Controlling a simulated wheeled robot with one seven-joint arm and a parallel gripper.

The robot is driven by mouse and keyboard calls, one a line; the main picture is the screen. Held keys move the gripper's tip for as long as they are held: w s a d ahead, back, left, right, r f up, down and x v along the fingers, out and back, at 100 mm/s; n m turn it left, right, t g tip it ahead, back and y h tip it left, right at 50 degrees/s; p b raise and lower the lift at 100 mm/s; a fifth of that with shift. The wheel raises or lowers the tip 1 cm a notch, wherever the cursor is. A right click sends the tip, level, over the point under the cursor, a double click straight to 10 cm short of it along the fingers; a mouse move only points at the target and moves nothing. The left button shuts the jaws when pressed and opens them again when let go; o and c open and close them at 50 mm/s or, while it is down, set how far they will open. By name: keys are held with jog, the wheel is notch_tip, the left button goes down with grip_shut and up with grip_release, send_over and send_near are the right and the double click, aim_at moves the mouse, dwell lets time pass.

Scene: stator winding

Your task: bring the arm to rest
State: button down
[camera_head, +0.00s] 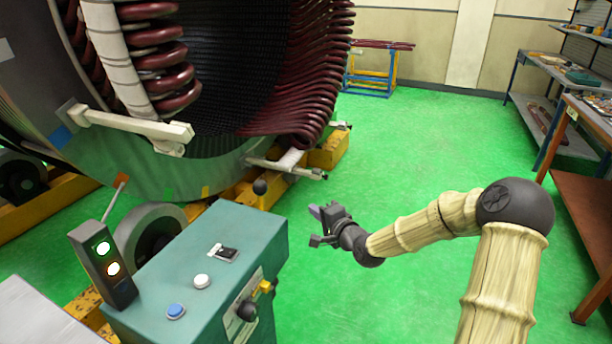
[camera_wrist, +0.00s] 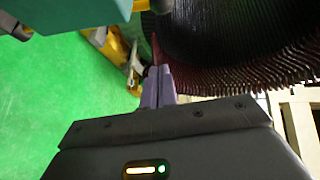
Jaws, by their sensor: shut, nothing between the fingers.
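My gripper (camera_head: 318,212) is at the end of my arm, in the middle of the head view. It is shut and empty, in the air over the green floor, just right of the teal control box. In the wrist view its fingers (camera_wrist: 158,85) are together, with nothing between them. My arm reaches in from the lower right, bent at the dark elbow joint.
The teal control box (camera_head: 178,268) has buttons, a lever and a lit signal light (camera_head: 104,262). The large stator (camera_head: 235,80) with dark red coils stands behind it on yellow supports. Shelved workbenches (camera_head: 590,190) line the right. A small rack (camera_head: 372,75) stands at the back. The middle floor (camera_head: 420,140) is clear.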

jog(key=s+f+n+g+h, duration=0.4)
jog(key=s+f+n+g, duration=0.25)
jog(key=s, duration=0.45)
jog(key=s+d+r+n+g+h, duration=0.2)
jog(key=s+d+g, duration=0.1)
jog(key=s, duration=0.7)
jog(key=s+d+r+n+g+h, duration=0.1)
jog(key=s+d+n+g+h, duration=0.15)
jog(key=s, duration=0.75)
jog(key=w+p+v, duration=0.2)
jog(key=p+v, duration=0.7)
jog(key=w+d+r+p+v, duration=0.1)
jog(key=w+p+v, duration=0.1)
jog(key=p+v, duration=0.7)
jog(key=shift+s+d+r+y+p, duration=0.35)
jog(key=shift+d+y+p, duration=0.15)
jog(key=shift+p, duration=0.15)
